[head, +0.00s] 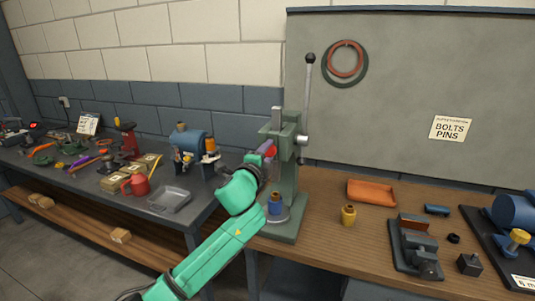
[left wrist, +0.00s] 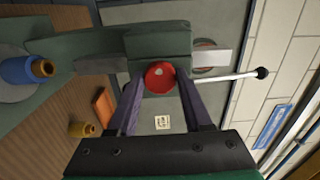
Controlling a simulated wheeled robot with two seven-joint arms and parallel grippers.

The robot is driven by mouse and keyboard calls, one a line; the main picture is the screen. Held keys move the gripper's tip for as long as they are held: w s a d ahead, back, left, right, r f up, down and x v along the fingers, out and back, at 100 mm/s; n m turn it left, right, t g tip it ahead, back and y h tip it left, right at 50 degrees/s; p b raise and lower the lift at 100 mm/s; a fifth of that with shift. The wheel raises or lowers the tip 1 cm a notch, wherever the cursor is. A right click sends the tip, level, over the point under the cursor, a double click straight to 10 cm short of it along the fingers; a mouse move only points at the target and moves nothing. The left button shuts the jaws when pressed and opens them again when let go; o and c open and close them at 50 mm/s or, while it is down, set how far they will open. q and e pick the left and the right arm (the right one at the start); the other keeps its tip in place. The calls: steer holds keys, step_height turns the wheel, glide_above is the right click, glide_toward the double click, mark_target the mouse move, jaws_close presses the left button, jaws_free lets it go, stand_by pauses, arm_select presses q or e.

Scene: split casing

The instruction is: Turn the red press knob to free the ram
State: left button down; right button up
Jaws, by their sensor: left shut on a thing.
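The red press knob (left wrist: 160,77) is round and sits on the side of the green press (head: 288,185). In the left wrist view it lies between the two dark purple fingers of my left gripper (left wrist: 160,84), which is shut on it. In the head view my left gripper (head: 266,152) is at the press head, and its arm hides part of the press. A grey bar (head: 277,114) stands up out of the press head. A blue part with a brass-coloured top (head: 275,202) stands on the press base, below the gripper. My right gripper is not in view.
The press lever (head: 306,95) with a black ball rises beside the press head. A brass-coloured bush (head: 348,215), an orange tray (head: 371,192) and a grey vice (head: 418,252) are on the wooden bench to the right. A grey tray (head: 169,199) is on the left bench.

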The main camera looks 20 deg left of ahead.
arm_select(q)
steer(key=shift+c, duration=1.6)
jaws_free()
steer(key=s+b, duration=0.3)
steer(key=s, duration=1.1)
steer(key=shift+s+a+b, duration=0.25)
steer(key=shift+a+b, duration=0.15)
steer(key=shift+a, duration=0.05)
